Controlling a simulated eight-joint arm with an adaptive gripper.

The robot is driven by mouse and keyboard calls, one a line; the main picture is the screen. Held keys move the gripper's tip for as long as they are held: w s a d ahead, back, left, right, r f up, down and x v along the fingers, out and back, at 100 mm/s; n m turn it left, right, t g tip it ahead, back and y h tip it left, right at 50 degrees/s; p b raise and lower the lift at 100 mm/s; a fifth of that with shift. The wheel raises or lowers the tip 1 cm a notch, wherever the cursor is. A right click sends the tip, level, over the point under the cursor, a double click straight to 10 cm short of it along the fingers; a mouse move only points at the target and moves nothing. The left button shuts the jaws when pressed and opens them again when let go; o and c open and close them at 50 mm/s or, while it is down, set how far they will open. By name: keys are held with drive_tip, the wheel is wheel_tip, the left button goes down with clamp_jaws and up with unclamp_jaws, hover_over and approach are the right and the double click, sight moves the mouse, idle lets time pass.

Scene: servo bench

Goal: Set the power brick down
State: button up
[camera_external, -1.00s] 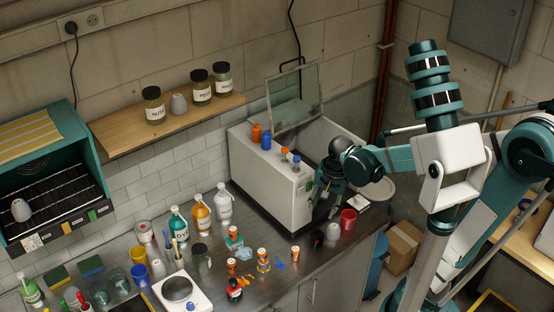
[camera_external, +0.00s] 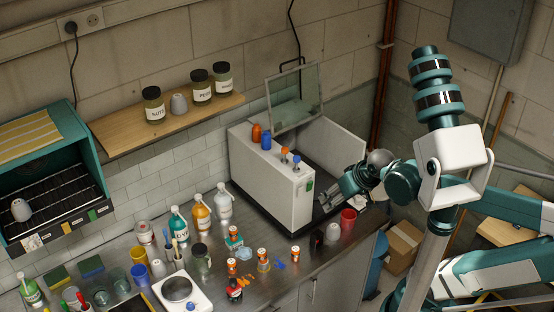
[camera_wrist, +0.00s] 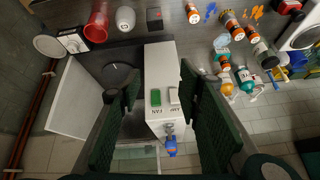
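A small black block (camera_wrist: 154,18), probably the power brick, lies on the metal bench beside a light grey cup (camera_wrist: 125,18) in the wrist view. In the external view the dark block (camera_external: 317,238) stands just left of the grey cup (camera_external: 332,233). My gripper (camera_external: 328,202) is beside the right end of the white open-lidded box, above and behind the block. In the wrist view my gripper's dark green fingers (camera_wrist: 160,85) are spread wide, with nothing held between them. The box's end panel shows in the gap beyond them.
The white box (camera_external: 262,185) has a raised glass lid (camera_external: 295,97) and coloured knobs on top. A red cup (camera_external: 348,220) stands near the bench's right edge. Several bottles and small jars crowd the bench to the left. A cardboard box (camera_external: 403,243) is on the floor.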

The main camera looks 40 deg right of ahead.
drive_tip(key=shift+s+r+n+t, duration=0.4)
drive_tip(key=shift+s+r+n, duration=0.1)
drive_tip(key=shift+n, duration=0.4)
drive_tip(key=shift+f, duration=0.1)
wheel_tip(320, 180, down, 5)
drive_tip(key=b, duration=0.5)
idle(0.9)
